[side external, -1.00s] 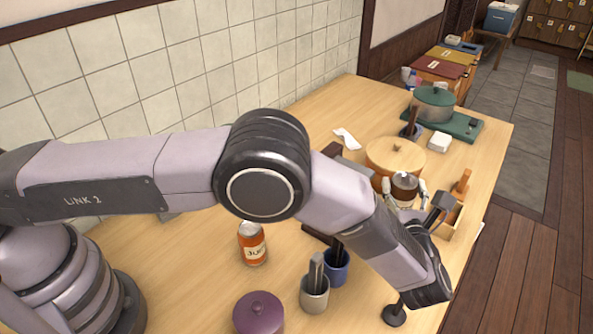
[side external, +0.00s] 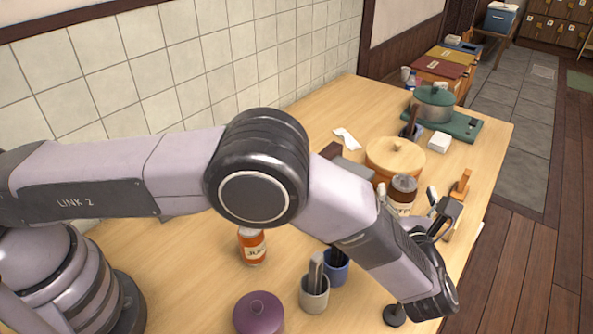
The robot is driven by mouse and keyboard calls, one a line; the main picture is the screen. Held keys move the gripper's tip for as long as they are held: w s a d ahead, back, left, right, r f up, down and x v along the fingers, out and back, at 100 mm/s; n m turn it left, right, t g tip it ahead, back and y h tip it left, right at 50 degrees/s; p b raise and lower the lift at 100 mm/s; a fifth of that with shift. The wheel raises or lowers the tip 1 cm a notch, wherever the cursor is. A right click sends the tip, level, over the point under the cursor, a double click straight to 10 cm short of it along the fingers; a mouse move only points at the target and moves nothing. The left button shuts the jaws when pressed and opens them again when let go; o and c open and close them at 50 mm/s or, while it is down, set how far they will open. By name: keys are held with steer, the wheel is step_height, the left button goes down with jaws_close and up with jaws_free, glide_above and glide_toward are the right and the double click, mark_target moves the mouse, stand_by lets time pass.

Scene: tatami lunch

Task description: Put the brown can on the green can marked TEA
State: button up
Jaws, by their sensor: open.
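The brown can (side external: 403,193) has a dark lid and a pale label band, and it stands upright at the right part of the table. My gripper (side external: 407,198) is open, with one pale fingertip on each side of the can and apparent gaps between them. My wrist covers the area just below and in front of the can, so what the can rests on is hidden. No green can marked TEA can be made out in this view.
A round wooden lidded tub (side external: 395,155) stands right behind the brown can. An orange can (side external: 252,247), a purple lidded pot (side external: 258,314), a grey cup (side external: 314,293) and a blue cup (side external: 337,268) stand nearer.

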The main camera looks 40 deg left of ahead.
steer(key=v, duration=0.4)
steer(key=shift+s+d, duration=0.1)
steer(key=shift+s, duration=0.1)
steer(key=shift+s+r, duration=0.1)
steer(key=shift+s, duration=0.1)
steer(key=w+a+r+n+g, duration=0.1)
steer(key=a+r+n+g, duration=0.35)
steer(key=a+r, duration=0.4)
steer(key=w+a+r+n+g, duration=0.1)
steer(key=a+r+n+g, duration=0.4)
steer(key=a, duration=0.6)
steer(key=s+a+r+n+g+h, duration=0.1)
steer(key=s+a+r+n, duration=0.3)
steer(key=a, duration=0.3)
steer(key=s+a+r+n+g+h, duration=0.2)
steer(key=s+a+r+n, duration=0.2)
steer(key=s+a, duration=0.15)
steer(key=s+a+n+t+h, duration=0.1)
steer(key=s+a+n+h, duration=0.2)
steer(key=s+n, duration=0.3)
steer(key=s+a+n+t+h, duration=0.2)
steer(key=s+n, duration=0.4)
steer(key=s, duration=0.8)
steer(key=shift+s+a+r+h, duration=0.2)
steer(key=shift+a+r+h, duration=0.2)
steer(key=shift+a+h, duration=0.35)
